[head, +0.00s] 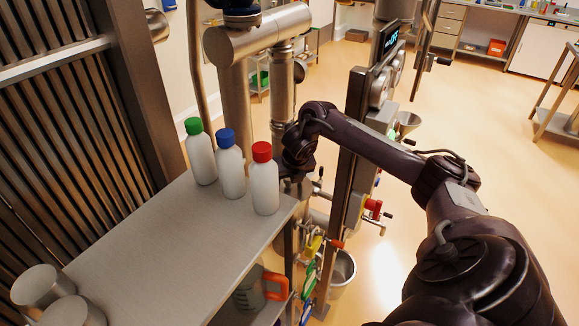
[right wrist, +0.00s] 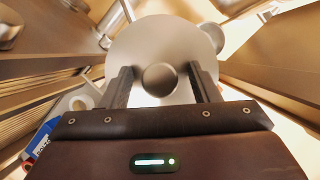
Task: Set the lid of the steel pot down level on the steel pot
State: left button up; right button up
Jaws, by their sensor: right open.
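In the right wrist view a round, pale steel disc with a round knob (right wrist: 159,79), which looks like the lid (right wrist: 150,42), lies in front of my right gripper (right wrist: 160,76). Its two dark fingers are apart, one on each side of the knob, with gaps visible; I cannot tell how deep they reach. I cannot make out the steel pot; whether it is under the disc is hidden. In the head view my right arm reaches left to behind the red-capped bottle, and its fingertips are hidden there. My left gripper is not in view.
White bottles with green (head: 201,152), blue (head: 229,165) and red (head: 264,180) caps stand along the grey shelf's (head: 165,262) far edge. Steel cylinders (head: 40,287) stand at its near left. A steel post (head: 345,190) with valves and a bucket (head: 341,270) are right of it.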

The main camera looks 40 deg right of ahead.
aim_at(293, 193)
jog(key=v, duration=0.7)
jog(key=shift+w, duration=0.1)
jog(key=shift+s+a+r, duration=0.1)
jog(key=shift+s+r, duration=0.15)
jog(key=shift+r, duration=0.1)
